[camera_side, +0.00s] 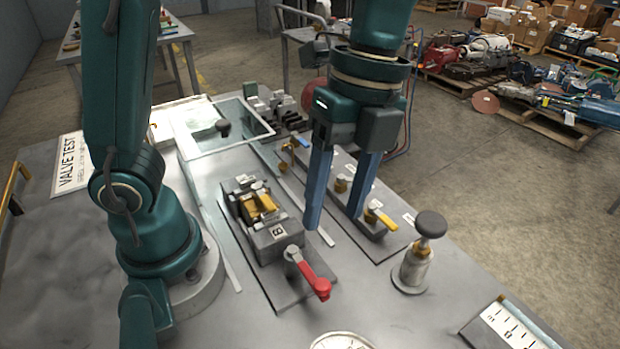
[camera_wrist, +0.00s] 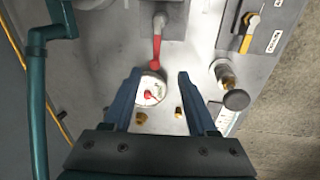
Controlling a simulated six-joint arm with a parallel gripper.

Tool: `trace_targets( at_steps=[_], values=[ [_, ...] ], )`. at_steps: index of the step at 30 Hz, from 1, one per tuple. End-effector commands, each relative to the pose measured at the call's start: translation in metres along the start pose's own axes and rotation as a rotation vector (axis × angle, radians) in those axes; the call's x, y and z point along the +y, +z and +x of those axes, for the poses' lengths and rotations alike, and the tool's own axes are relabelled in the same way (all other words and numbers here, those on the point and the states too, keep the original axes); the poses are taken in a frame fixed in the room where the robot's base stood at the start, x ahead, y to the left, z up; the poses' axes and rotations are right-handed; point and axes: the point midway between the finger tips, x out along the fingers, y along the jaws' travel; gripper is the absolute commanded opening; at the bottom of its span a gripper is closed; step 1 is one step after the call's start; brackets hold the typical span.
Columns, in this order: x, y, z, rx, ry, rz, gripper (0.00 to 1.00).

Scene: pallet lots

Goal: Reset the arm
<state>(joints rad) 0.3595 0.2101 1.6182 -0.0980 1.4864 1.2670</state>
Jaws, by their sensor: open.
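My gripper (camera_side: 336,205) is open, its two blue fingers pointing down and well apart. In the side view it hangs above the bench, between the grey valve block with the red lever and the plate with the yellow-handled valve. In the wrist view my gripper (camera_wrist: 160,100) shows nothing held between the fingers. A round white gauge (camera_wrist: 151,90) with a red needle shows below, between the fingers. Whether the fingertips touch anything cannot be told from the side view.
The valve block (camera_side: 275,238) carries a red lever (camera_side: 313,277). A black-knobbed post (camera_side: 413,268) stands at right, near a yellow-handled valve (camera_side: 382,217). A framed tray (camera_side: 238,117) and a VALVE TEST sign (camera_side: 70,163) lie behind. Bare bench shows at front left.

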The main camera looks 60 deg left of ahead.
Motion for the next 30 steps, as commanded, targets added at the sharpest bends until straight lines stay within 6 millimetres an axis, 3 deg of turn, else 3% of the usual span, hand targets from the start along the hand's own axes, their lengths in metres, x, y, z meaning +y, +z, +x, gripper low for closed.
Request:
trace_targets(
  at_steps=[3, 8, 18, 24, 30],
  values=[
    [0.009, 0.022, -0.017, 0.041, -0.117, -0.166, 0.58],
    [0.022, 0.047, -0.025, 0.102, -0.263, -0.44, 0.58],
    [0.042, 0.088, -0.01, 0.321, -0.538, -1.121, 0.58],
    [0.041, 0.095, 0.007, 0.445, -0.575, -1.417, 0.58],
    [0.036, 0.096, 0.006, 0.505, -0.577, -1.528, 0.58]
  ],
)
